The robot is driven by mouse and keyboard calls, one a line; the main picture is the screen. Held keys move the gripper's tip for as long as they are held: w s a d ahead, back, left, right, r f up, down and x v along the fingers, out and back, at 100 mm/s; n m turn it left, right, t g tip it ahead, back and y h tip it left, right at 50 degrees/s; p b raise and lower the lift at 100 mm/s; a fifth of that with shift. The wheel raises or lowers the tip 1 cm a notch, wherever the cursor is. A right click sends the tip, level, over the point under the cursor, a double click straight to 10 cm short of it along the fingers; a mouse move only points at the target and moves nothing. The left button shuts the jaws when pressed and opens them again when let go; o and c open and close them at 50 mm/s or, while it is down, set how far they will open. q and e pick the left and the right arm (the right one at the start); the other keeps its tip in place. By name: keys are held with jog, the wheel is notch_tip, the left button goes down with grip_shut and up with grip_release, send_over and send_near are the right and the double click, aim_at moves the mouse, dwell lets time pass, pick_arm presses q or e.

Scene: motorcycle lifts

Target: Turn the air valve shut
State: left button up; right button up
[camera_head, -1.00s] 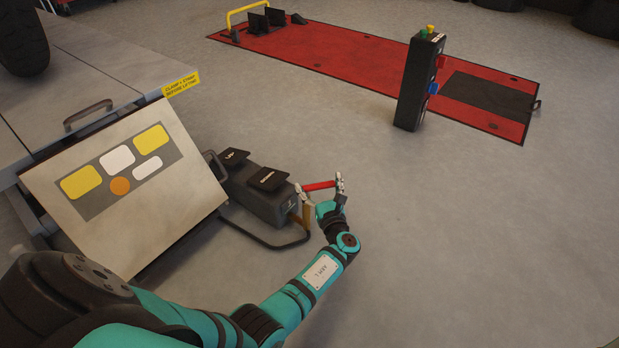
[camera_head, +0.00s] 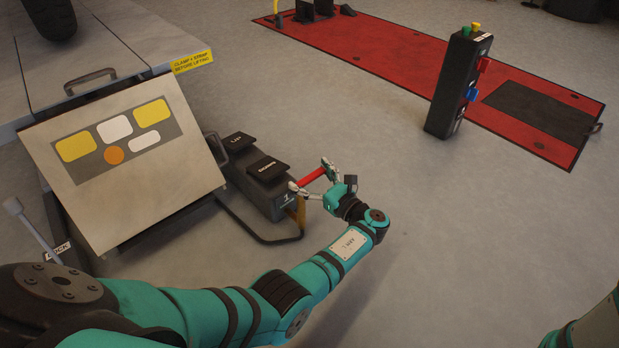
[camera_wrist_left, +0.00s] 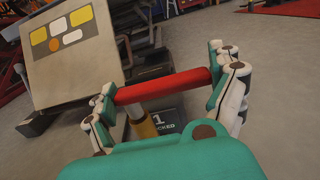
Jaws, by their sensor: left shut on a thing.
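The air valve's red handle (camera_head: 312,178) is a straight bar at the near end of the black foot-pedal unit (camera_head: 266,204). It slants, its right end farther back. My left gripper (camera_head: 310,175) is shut on the handle, with a fingertip at each end of the bar. In the left wrist view, the red handle (camera_wrist_left: 165,85) spans between the fingers of the left gripper (camera_wrist_left: 160,88). A brass-coloured part (camera_wrist_left: 142,125) shows below the handle, partly hidden by my gripper. My right gripper is out of view.
The pedal unit has two black pedals and a dark tubular guard (camera_head: 262,238). A tilted panel (camera_head: 125,165) with yellow and white patches stands left, beside the grey lift table (camera_head: 120,40). A black control post (camera_head: 458,85) stands by a red floor lift (camera_head: 400,60). Floor right of my arm is clear.

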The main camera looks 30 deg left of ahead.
aim_at(311, 176)
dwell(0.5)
pick_arm(q)
jog(key=o, duration=1.4)
jog(key=shift+c, duration=0.2)
notch_tip(311, 176, up, 10)
jog(key=shift+f, duration=0.1)
